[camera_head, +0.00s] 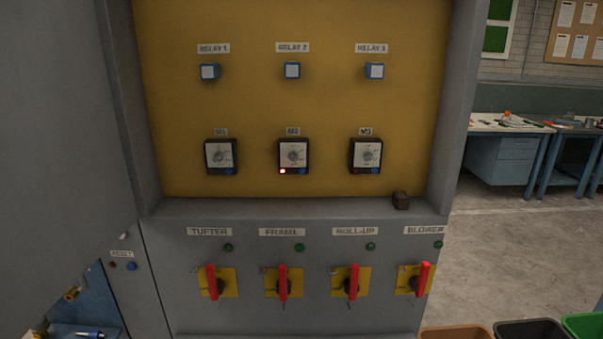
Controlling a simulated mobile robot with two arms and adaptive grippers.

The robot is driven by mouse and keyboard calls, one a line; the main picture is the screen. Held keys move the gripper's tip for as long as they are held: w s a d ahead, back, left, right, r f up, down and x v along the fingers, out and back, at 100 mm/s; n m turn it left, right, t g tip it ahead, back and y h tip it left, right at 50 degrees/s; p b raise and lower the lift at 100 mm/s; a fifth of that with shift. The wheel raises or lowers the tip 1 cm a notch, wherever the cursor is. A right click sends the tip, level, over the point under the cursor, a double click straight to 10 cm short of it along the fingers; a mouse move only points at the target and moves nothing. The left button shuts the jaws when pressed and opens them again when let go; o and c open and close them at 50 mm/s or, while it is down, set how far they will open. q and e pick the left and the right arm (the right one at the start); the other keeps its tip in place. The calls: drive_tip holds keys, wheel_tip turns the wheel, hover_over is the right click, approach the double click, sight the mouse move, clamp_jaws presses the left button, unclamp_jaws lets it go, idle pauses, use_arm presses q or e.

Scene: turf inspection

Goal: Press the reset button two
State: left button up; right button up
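Three square dark units with white dials sit in a row on the yellow back panel (255,110). The middle unit (293,155), labelled M2, has a lit red lamp (282,171) at its lower left and a small blue button (303,171) at its lower right. The left unit (220,155) and the right unit (366,154) have similar blue buttons, and their lamps look dark. A separate blue button (131,266) sits under a RESET label (122,253) at the lower left. Neither of my grippers is in view.
Relay blocks (292,70) sit above the units. Several red-handled switches (283,283) line the lower front. Bins (530,329) stand at bottom right. Open floor (510,240) and a workbench (500,155) lie beyond.

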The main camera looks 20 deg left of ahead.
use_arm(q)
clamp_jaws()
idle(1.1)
